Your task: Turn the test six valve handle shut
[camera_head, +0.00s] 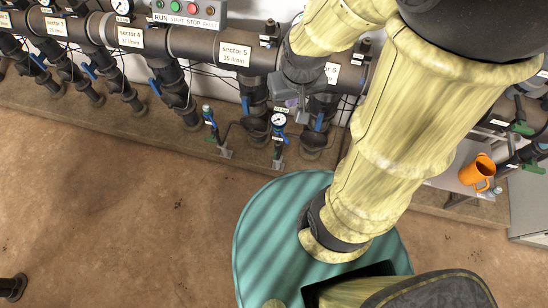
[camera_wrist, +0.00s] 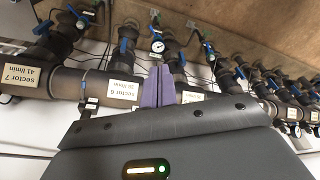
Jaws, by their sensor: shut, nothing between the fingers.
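My gripper (camera_head: 290,104) is in front of the manifold pipe near the sector 6 label, partly hidden by my arm in the head view. Its purple fingers (camera_wrist: 158,86) are together and empty in the wrist view, between the sector 6 and sector 5 labels. A small tag (camera_head: 281,109) above the gauge is too small to read, so I cannot tell which handle is test six. A blue handle (camera_head: 319,122) sits on the sector 6 branch (camera_wrist: 124,60).
The round pressure gauge (camera_head: 279,120) also shows in the wrist view (camera_wrist: 158,46). The sector 5 branch (camera_head: 254,122) is left of it. An orange mug (camera_head: 477,173) stands on a shelf at the right. The brown floor (camera_head: 120,200) is mostly open.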

